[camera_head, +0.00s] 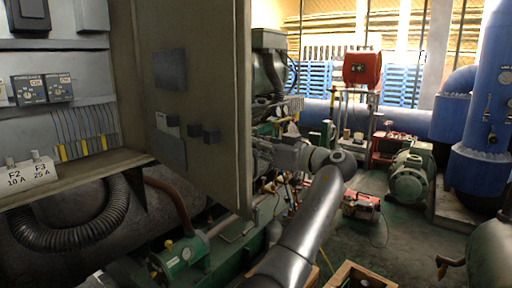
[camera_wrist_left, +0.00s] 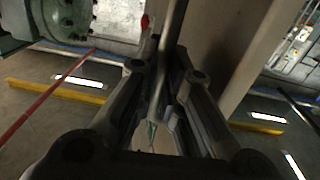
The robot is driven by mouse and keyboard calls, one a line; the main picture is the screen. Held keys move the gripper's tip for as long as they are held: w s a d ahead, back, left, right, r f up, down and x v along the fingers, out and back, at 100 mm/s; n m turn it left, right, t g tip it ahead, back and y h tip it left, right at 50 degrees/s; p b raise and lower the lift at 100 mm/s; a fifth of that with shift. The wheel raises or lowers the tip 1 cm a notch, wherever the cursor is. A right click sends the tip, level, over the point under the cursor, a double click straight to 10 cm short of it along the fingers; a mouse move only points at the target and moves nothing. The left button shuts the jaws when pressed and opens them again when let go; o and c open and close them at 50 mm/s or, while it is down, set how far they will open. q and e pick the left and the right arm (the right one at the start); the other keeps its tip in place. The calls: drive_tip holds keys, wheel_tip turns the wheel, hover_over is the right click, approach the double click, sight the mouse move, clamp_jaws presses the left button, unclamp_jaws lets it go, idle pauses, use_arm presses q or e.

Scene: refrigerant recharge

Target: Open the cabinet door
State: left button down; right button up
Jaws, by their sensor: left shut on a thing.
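The cabinet door (camera_head: 203,60) stands swung open, with its inner face turned to the head camera. The electrical cabinet (camera_head: 70,95) is open at the left, showing switches, wiring and fuses. My left gripper (camera_head: 262,155) is at the door's free edge, and the door partly hides its fingers. In the left wrist view the gripper (camera_wrist_left: 160,105) is shut on a thin upright part of the door beside a beige panel (camera_wrist_left: 222,45). I cannot tell whether this part is a handle or an edge. My right gripper is not in view.
A green machine with pipes (camera_head: 182,255) lies below the cabinet. A red case (camera_head: 363,206) and a green motor (camera_head: 410,175) stand on the floor. A blue column (camera_head: 485,110) is at the right. The dark floor between shows some free room.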

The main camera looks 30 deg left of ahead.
use_arm(q)
drive_tip(key=shift+a, duration=0.1)
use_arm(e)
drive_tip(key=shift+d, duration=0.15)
use_arm(q)
drive_tip(key=c, duration=1.8)
unclamp_jaws()
drive_tip(key=shift+a, duration=0.1)
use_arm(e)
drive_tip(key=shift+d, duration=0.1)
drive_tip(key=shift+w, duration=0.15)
use_arm(q)
drive_tip(key=d, duration=0.4)
drive_tip(key=s+d, duration=0.1)
drive_tip(key=d, duration=0.3)
drive_tip(key=s+d, duration=0.1)
drive_tip(key=d, duration=0.3)
drive_tip(key=shift+s, duration=0.15)
drive_tip(key=shift+a+f, duration=0.1)
drive_tip(key=shift+f, duration=0.05)
